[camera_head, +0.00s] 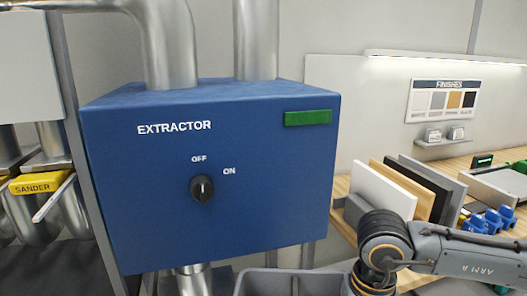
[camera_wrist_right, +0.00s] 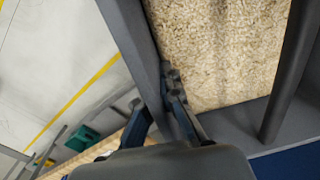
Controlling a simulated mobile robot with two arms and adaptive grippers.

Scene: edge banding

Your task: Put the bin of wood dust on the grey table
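The bin of wood dust (camera_wrist_right: 292,60) fills much of the right wrist view, a grey bin holding pale wood chips (camera_wrist_right: 220,45). Part of its grey rim (camera_head: 285,283) shows at the bottom of the head view. My right gripper (camera_wrist_right: 160,95) straddles the bin's wall, one finger outside and one inside over the dust, and looks shut on it. In the head view my right arm reaches in from the right; its fingers are out of frame. My left gripper is not in view. I cannot make out the grey table in either view.
The blue extractor box (camera_head: 265,165) stands just behind the bin, its knob (camera_head: 202,188) near OFF. A wooden worktop (camera_head: 342,188) at the right carries upright boards (camera_head: 380,190) and blue clamps (camera_head: 487,221). Pale floor with a yellow line (camera_wrist_right: 75,95) shows left of the bin.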

